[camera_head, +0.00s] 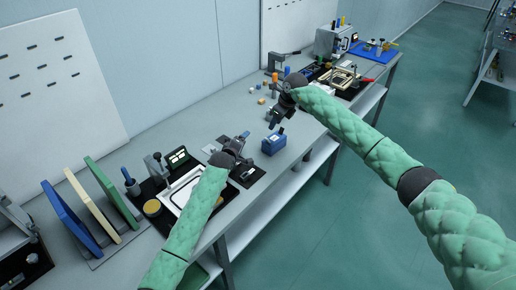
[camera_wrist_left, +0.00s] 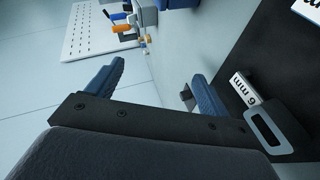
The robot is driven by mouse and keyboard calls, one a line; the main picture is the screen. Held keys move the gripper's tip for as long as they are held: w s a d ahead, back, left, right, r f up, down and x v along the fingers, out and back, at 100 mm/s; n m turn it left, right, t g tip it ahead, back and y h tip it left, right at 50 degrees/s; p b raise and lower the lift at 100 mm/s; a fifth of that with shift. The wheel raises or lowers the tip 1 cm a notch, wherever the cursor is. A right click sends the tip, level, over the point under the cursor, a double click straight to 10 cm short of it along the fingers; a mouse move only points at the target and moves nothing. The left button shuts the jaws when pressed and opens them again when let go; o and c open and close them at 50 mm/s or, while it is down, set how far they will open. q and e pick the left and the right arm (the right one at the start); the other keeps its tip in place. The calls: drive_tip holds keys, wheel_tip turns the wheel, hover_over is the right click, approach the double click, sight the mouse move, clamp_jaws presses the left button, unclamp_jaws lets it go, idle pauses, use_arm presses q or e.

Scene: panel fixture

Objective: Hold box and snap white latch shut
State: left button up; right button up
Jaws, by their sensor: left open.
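A small blue box (camera_head: 274,143) stands on the grey bench, right of my left gripper. A white latch cannot be made out on it at this size. My left gripper (camera_head: 244,146) is just left of the box, apart from it. In the left wrist view its two fingers (camera_wrist_left: 157,75) are spread with nothing between them. My right gripper (camera_head: 279,117) hangs above and behind the box, not visibly touching it. Its fingers are too small to tell whether they are open.
A black mat (camera_head: 247,179) lies below my left gripper; a block marked "6 mm" (camera_wrist_left: 243,88) is close to a finger. Blue, cream and green panels (camera_head: 110,190) stand at left. Small orange and wooden pieces (camera_head: 262,101) lie behind the box. The bench's front edge is near.

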sight(266, 146)
use_arm(q)
drive_tip(key=w+n, duration=0.1)
drive_tip(key=n, duration=0.1)
drive_tip(key=w+n+h, duration=0.1)
drive_tip(key=n, duration=0.1)
drive_tip(key=d+n+g, duration=0.1)
drive_tip(key=n, duration=0.1)
drive_tip(key=shift+w+n+h, duration=0.3)
drive_tip(key=shift+w+n, duration=0.1)
drive_tip(key=d+n, duration=0.1)
drive_tip(key=n, duration=0.1)
drive_tip(key=s+d+f+n+g+h, duration=0.1)
drive_tip(key=n, duration=0.1)
drive_tip(key=d+n+h, duration=0.1)
drive_tip(key=d+n, duration=0.1)
drive_tip(key=n, duration=0.1)
drive_tip(key=shift+s+d+f+g, duration=0.1)
drive_tip(key=shift+s+f+g, duration=0.1)
drive_tip(key=shift+g, duration=0.2)
drive_tip(key=n, duration=0.1)
drive_tip(key=d+n, duration=0.1)
drive_tip(key=g+h, duration=0.1)
drive_tip(key=shift+s+d+f+n, duration=0.25)
drive_tip(key=shift+s+d+n, duration=0.15)
drive_tip(key=shift+x, duration=3.85)
